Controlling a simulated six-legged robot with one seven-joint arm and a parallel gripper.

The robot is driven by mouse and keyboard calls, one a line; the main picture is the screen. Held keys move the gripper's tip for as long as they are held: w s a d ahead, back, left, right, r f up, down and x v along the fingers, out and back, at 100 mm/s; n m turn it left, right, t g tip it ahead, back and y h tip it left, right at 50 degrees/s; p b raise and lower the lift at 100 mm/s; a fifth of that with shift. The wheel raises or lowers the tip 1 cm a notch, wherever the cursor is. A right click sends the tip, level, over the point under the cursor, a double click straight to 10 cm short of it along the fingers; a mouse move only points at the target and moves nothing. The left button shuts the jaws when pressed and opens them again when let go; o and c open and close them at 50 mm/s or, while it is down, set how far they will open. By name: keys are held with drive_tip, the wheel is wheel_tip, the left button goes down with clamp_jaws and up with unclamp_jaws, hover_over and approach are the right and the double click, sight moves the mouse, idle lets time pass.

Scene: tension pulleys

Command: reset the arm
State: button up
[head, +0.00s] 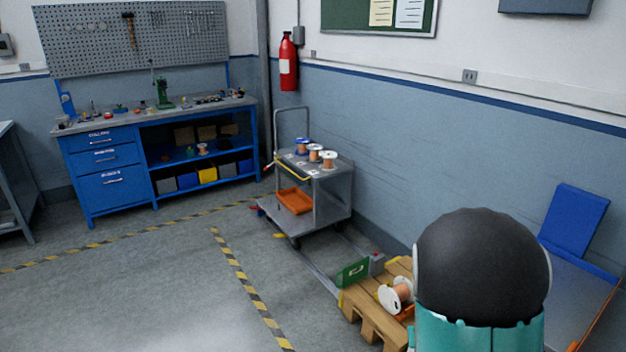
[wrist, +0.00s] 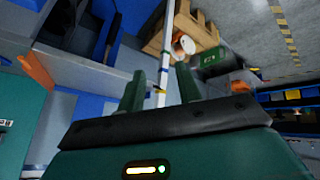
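My gripper (wrist: 161,85) shows in the wrist view, with two dark green fingers standing apart and pointing up in the picture. A narrow white strip with blue marks appears between the fingers; it looks to be behind them, and I see nothing clamped. In the head view, a black rounded and teal part of my arm fills the lower right. The fingers cannot be made out there.
A wooden pallet (head: 371,321) with a white-flanged spool (head: 396,294) lies beside my arm. A grey cart (head: 330,190) carrying several copper spools stands near the wall. A blue workbench (head: 108,180) is at the back left. The floor at left is clear.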

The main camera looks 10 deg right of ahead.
drive_tip(key=s+a+r+n+y, duration=0.1)
drive_tip(key=s+a+r+y, duration=0.1)
drive_tip(key=a+r, duration=0.55)
drive_tip(key=s+a+r+y, duration=0.2)
drive_tip(key=a+r, duration=0.5)
drive_tip(key=r, duration=0.2)
drive_tip(key=s+a+r+n, duration=0.1)
drive_tip(key=s+a+r, duration=0.2)
drive_tip(key=s, duration=0.4)
drive_tip(key=s+a+r, duration=0.2)
drive_tip(key=s+r, duration=0.4)
drive_tip(key=shift+s+a+r+n, duration=0.3)
drive_tip(key=shift+s+a+n, duration=0.1)
